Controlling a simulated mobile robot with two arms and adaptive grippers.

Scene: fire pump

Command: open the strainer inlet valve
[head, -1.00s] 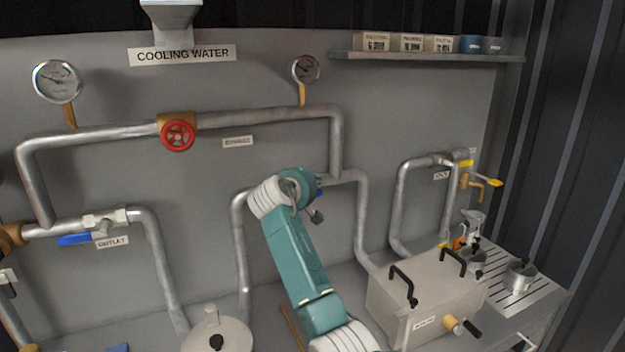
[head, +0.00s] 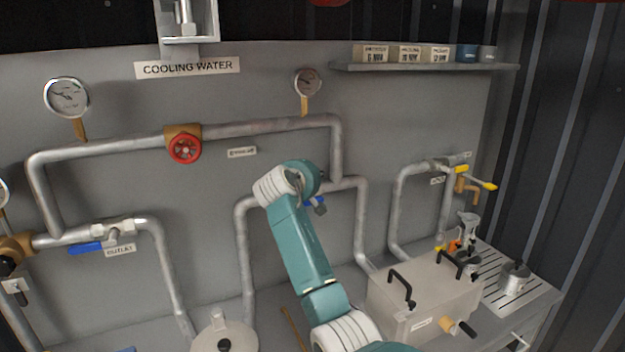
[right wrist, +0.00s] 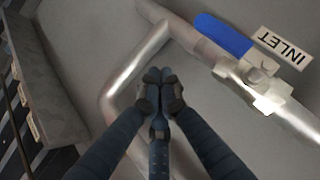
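The strainer inlet valve shows in the right wrist view as a pale metal valve body (right wrist: 252,78) on a pipe. Its blue lever (right wrist: 222,34) lies along the pipe beside an INLET label (right wrist: 283,47). My right gripper (right wrist: 160,77) has its dark fingertips together, with nothing seen between them. In that view it is over the pipe bend, left of and below the lever, and appears apart from it. My left gripper is out of view.
The outlet valve with a blue lever (head: 86,247) is at left. A red handwheel (head: 185,149) sits on the upper pipe. A metal box with black handles (head: 425,296) stands right of my arm. A shelf (head: 425,67) is at upper right.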

